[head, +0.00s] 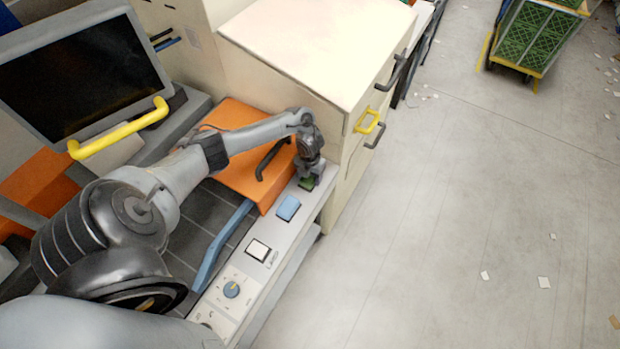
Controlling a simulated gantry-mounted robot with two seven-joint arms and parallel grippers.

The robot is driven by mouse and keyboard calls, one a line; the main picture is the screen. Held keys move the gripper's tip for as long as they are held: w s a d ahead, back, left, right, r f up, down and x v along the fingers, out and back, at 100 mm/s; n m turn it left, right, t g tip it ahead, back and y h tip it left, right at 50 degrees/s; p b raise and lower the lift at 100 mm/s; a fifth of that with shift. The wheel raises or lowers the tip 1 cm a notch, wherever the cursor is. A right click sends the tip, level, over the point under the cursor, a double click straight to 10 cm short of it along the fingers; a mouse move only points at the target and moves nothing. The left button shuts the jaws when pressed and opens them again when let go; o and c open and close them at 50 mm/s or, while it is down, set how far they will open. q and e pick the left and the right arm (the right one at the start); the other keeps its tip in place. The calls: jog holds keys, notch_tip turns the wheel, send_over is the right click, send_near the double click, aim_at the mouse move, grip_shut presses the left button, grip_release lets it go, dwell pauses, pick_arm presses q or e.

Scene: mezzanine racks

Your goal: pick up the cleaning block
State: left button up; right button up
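My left gripper (309,172) points down at the far end of a narrow light grey ledge (273,234). A small dark green piece (307,184) shows right at its fingertips, partly hidden by them. I cannot tell whether the fingers are open or closed on it. A light blue block-like piece (288,208) lies on the ledge just nearer than the gripper, apart from it. Which of these two is the cleaning block is not clear from this view. My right gripper is not in view.
An orange box (240,165) with a black handle stands left of the gripper. A cream cabinet (318,42) with yellow and black handles rises behind it. A white square (258,250) and blue knob (231,289) are on the ledge. Open floor (450,220) lies right.

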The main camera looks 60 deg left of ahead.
pick_arm(q)
jog(key=shift+c, duration=1.3)
jog(key=shift+r, duration=0.1)
jog(key=shift+r, duration=0.5)
jog(key=r, duration=0.3)
jog(key=shift+d+r, duration=0.15)
jog(key=shift+d, duration=0.05)
jog(key=s+d+r+p, duration=0.3)
jog(key=d+r, duration=0.3)
jog(key=d, duration=0.4)
jog(key=shift+s+d+r, duration=0.25)
jog(key=shift+s+d, duration=0.05)
jog(key=shift+d, duration=0.05)
